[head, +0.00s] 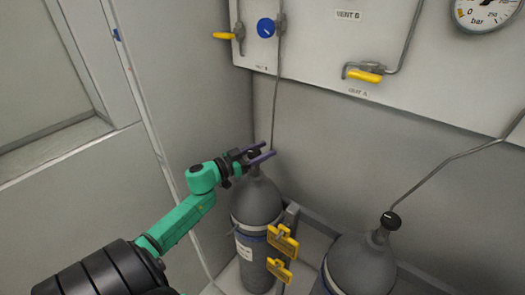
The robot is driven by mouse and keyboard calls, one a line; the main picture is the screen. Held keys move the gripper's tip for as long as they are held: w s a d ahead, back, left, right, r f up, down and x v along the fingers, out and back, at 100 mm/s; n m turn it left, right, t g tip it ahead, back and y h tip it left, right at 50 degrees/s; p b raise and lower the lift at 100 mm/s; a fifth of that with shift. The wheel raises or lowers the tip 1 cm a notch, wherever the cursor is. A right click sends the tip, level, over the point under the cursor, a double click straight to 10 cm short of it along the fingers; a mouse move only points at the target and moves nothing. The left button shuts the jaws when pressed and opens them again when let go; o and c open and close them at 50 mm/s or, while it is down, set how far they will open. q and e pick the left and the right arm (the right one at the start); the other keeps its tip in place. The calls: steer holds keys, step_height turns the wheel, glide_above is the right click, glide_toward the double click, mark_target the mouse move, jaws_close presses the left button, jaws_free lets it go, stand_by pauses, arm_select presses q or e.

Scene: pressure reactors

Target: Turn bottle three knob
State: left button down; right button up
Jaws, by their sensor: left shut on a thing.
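A grey gas bottle (259,207) stands in the corner, with a dark knob (253,155) on its top. The fingers and wrist hide part of the knob. A second grey bottle (362,268) stands at the lower right, with a black knob (390,220) on top that is free. I cannot read which bottle is number three. My right gripper is not in view.
Yellow clamps (282,241) hold the corner bottle to a rack. A thin pipe (276,95) rises behind the knob to a white panel (310,45) with a blue knob (266,28), yellow valve handles (364,76) and a gauge (486,12). The wall is close on the left.

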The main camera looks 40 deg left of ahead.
arm_select(q)
steer(key=shift+s+d+m+g+h+b, duration=0.2)
steer(key=shift+m+g+h+b, duration=0.5)
steer(key=shift+m+h+b, duration=0.4)
steer(key=shift+s+d+m+g+h+b, duration=0.1)
steer(key=shift+d+m+g+h+b, duration=0.1)
steer(key=shift+m+g+h+b, duration=0.9)
steer(key=shift+s+d+m+g+h+b, duration=0.1)
steer(key=shift+d+m+g+h+b, duration=0.15)
steer(key=shift+m+h+b, duration=0.85)
steer(key=shift+n+h+p, duration=0.3)
steer(key=shift+n+h, duration=0.2)
steer(key=shift+c, duration=1.3)
jaws_free()
